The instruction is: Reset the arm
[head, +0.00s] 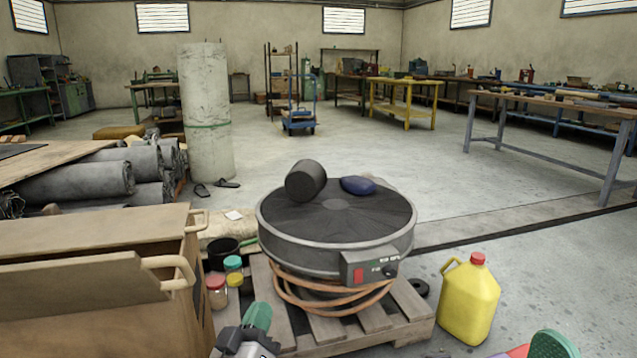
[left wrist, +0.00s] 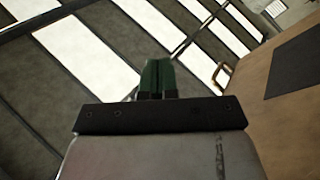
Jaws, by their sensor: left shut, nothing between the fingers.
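My left gripper (head: 258,316) shows at the bottom of the head view, with its green fingers pointing up. It is beside the wooden pallet and in front of the round grey machine, apart from both as far as I can tell. In the left wrist view its two green fingers (left wrist: 158,75) are pressed together with nothing between them.
A brown wooden cabinet (head: 90,260) stands close on the left. A round grey machine (head: 335,245) sits on a pallet (head: 400,315) ahead. A yellow jug (head: 469,303) stands to the right. Open floor (head: 460,180) lies beyond, before several workbenches.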

